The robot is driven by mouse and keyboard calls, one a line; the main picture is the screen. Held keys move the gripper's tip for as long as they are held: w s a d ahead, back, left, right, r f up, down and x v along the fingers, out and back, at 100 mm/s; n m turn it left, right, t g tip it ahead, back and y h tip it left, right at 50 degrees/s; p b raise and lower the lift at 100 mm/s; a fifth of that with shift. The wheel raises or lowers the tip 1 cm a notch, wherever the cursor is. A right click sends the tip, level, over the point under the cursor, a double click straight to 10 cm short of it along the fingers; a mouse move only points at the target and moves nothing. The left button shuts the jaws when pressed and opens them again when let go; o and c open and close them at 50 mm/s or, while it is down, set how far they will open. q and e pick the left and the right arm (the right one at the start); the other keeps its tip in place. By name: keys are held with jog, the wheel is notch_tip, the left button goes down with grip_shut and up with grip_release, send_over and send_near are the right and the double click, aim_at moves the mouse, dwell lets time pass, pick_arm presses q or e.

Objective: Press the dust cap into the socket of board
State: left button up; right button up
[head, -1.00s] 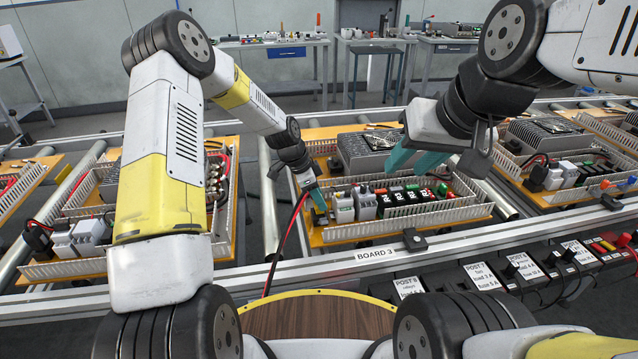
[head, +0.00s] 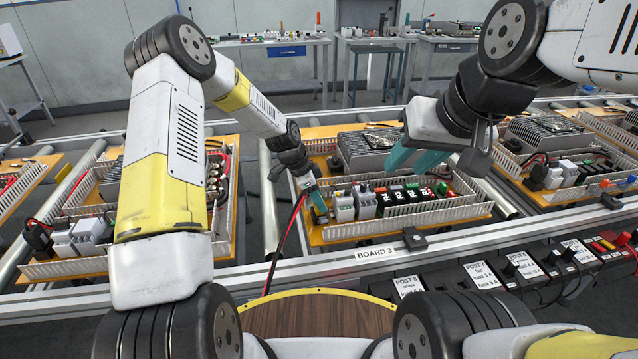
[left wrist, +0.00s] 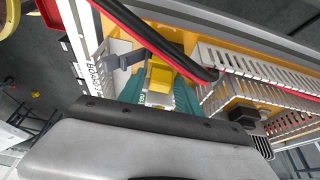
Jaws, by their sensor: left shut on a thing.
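The board (head: 330,238) marked BOARD 3 is an orange panel with white slotted duct walls. My left gripper (head: 319,205) is at its front left corner, beside a row of modules. In the left wrist view, my left gripper's teal fingers (left wrist: 163,92) are shut on a small yellow block, apparently the dust cap (left wrist: 160,76). In the head view the cap is hidden, and I cannot make out the socket or whether the cap touches it. My right gripper (head: 410,168) hangs above the back of the board, its teal fingers apart with nothing visible between them.
Red and black wires (head: 287,240) hang beside my left gripper and cross close to it in the wrist view. White and grey modules (head: 344,206) stand just right of it. A grey finned unit (head: 362,153) is behind. More boards stand on both sides.

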pick_arm(q)
jog(key=shift+f, duration=0.85)
jog(key=o, duration=1.4)
jog(key=shift+s, duration=0.1)
jog(key=shift+v, duration=3.9)
jog(key=shift+r, duration=0.1)
